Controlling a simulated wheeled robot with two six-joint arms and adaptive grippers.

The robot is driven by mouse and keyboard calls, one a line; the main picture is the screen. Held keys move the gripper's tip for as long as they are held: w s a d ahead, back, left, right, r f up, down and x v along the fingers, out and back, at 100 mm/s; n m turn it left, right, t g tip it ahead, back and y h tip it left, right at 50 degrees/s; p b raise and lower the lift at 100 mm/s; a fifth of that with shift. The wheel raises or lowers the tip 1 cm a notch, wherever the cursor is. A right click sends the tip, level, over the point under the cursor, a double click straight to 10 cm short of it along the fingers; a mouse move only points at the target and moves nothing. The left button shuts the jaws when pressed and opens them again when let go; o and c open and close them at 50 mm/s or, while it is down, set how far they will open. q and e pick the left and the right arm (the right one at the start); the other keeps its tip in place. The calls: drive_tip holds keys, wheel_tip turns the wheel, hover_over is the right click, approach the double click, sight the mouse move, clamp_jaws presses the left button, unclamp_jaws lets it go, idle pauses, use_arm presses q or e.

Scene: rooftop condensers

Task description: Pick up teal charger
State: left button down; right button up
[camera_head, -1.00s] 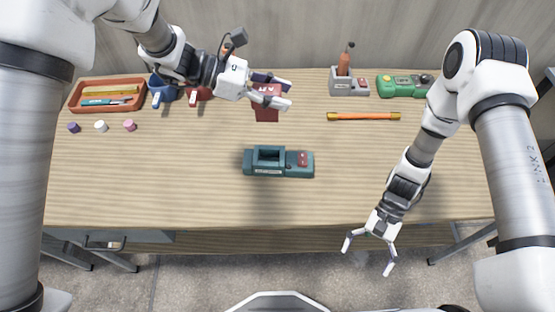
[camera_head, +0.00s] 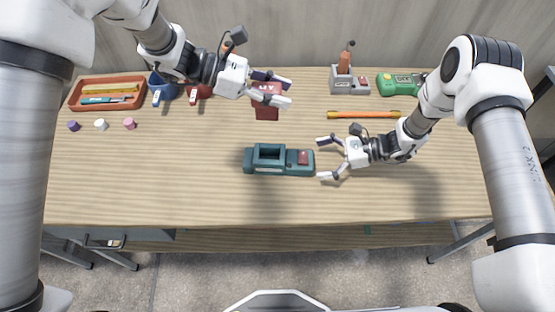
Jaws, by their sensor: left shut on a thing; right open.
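The teal charger (camera_head: 252,160) lies on the wooden table in the middle, with an open slot on its left part and a red patch at its right end. My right gripper (camera_head: 319,158) is open, its two fingers pointing left just beside the charger's right end. I cannot tell whether the fingers touch it. My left gripper (camera_head: 286,90) is farther back, shut on a red block-like thing (camera_head: 267,112) with white letters. The fingers hide part of that red thing.
An orange tray (camera_head: 72,100) with pens stands at back left, near small purple, white and pink pieces. Blue and red holders are beside it. The front is clear.

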sight(303, 157)
drive_tip(key=x, duration=0.5)
drive_tip(key=shift+a, duration=0.15)
drive_tip(key=shift+r, duration=0.1)
drive_tip(key=c, duration=1.7)
wheel_tip(303, 157, up, 9)
drive_tip(key=shift+f, duration=0.15)
wheel_tip(303, 157, down, 4)
drive_tip(key=shift+r, duration=0.2)
drive_tip(key=shift+w+d+f, duration=0.1)
drive_tip(key=shift+d+f, duration=0.15)
drive_tip(key=shift+f, duration=0.15)
drive_tip(key=shift+s+f, duration=0.2)
drive_tip(key=shift+f, duration=0.75)
drive_tip(key=shift+w+f, duration=0.1)
drive_tip(key=shift+f, duration=0.75)
